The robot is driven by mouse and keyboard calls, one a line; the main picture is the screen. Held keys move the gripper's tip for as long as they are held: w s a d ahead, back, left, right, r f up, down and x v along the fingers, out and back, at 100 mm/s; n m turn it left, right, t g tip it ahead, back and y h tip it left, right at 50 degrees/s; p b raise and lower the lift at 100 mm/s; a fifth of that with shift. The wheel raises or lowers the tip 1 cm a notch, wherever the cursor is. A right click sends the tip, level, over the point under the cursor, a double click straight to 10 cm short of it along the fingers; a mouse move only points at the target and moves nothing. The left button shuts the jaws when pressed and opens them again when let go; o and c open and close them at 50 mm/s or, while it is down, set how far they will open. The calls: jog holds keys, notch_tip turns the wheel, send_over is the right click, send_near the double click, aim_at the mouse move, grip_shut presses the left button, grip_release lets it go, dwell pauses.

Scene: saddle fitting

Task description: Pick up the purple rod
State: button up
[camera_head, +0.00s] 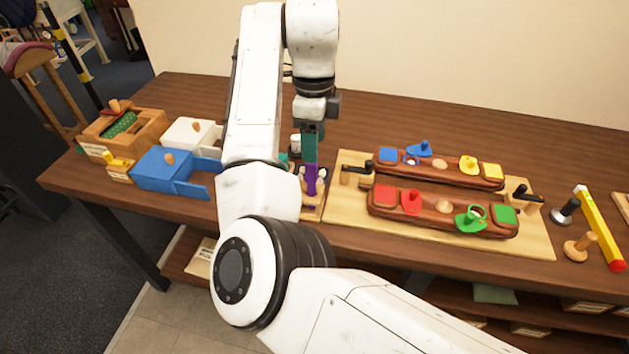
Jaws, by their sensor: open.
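The purple rod (311,180) stands upright among light wooden pegs on a small wooden board, just left of the large pale board. My gripper (310,156) points down directly above it, with a teal finger reaching to the rod's top. The jaws are open. I cannot tell whether the fingers are around the rod's top or only above it, since they are small and seen from one side. My white arm hides part of the area to the left of the rod.
A pale board (345,222) to the right bears two brown saddle bars with coloured pieces and black clamp handles. A blue box (163,172) and a white box (190,133) stand left. A yellow bar (600,228) lies at the right. The table's back strip is clear.

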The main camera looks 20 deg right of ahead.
aim_at(311, 173)
jog(key=f, duration=0.3)
jog(key=f+p, duration=0.1)
jog(key=f, duration=0.5)
jog(key=shift+a+f+p, duration=0.2)
jog(key=shift+a+p, duration=0.05)
jog(key=shift+p, duration=0.1)
jog(key=shift+c, duration=0.3)
jog(key=shift+w, duration=0.1)
grip_shut()
